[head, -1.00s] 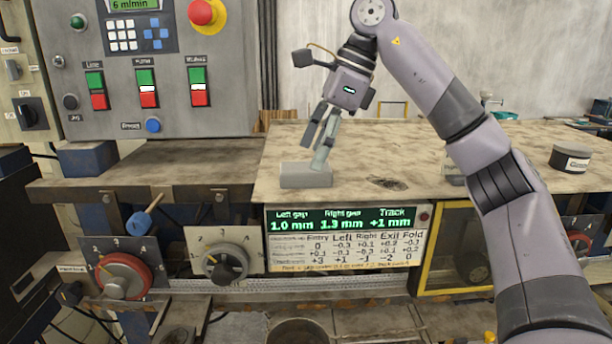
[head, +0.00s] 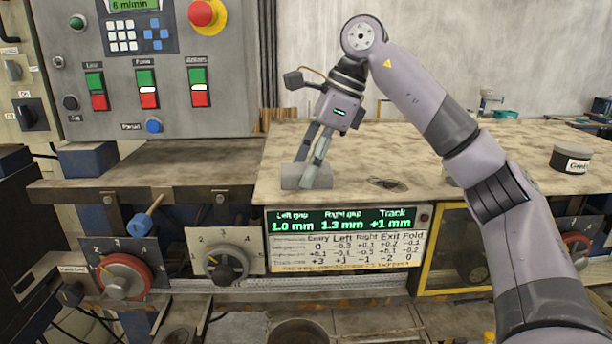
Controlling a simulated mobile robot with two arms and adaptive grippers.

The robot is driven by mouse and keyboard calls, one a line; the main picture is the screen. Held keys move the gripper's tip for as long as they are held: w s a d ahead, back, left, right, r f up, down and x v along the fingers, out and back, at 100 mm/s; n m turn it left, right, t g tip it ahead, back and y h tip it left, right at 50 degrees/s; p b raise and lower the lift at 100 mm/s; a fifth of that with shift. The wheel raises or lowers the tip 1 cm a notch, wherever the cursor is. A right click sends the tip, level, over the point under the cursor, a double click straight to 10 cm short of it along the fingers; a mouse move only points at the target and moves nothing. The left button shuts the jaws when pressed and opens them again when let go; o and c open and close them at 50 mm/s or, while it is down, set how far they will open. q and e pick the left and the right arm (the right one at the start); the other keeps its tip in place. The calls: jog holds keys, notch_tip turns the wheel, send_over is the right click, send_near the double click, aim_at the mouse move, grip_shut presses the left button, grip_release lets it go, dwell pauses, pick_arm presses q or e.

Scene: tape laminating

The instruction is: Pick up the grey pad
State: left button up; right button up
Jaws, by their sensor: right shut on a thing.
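The grey pad (head: 292,177) is a small block on the worktop, near its front left corner. My right gripper (head: 309,174) comes down on it from above, tilted, with its fingers shut on the pad. The fingers hide part of the pad's right side. The pad still appears to rest on the worktop. My left gripper is not in view.
The worktop (head: 345,160) has free room behind and to the right of the pad, with a dark stain (head: 387,184) nearby. A labelled tub (head: 570,159) stands at the far right. A control panel (head: 165,70) rises at the left. Knobs and a display (head: 345,220) sit below the front edge.

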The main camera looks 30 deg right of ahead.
jog(key=c, duration=0.4)
jog(key=shift+r, duration=0.1)
notch_tip(320, 180, up, 10)
jog(key=shift+f, duration=0.1)
dwell(0.4)
jog(key=o, duration=0.6)
jog(key=c, duration=0.5)
jog(key=shift+c, duration=0.2)
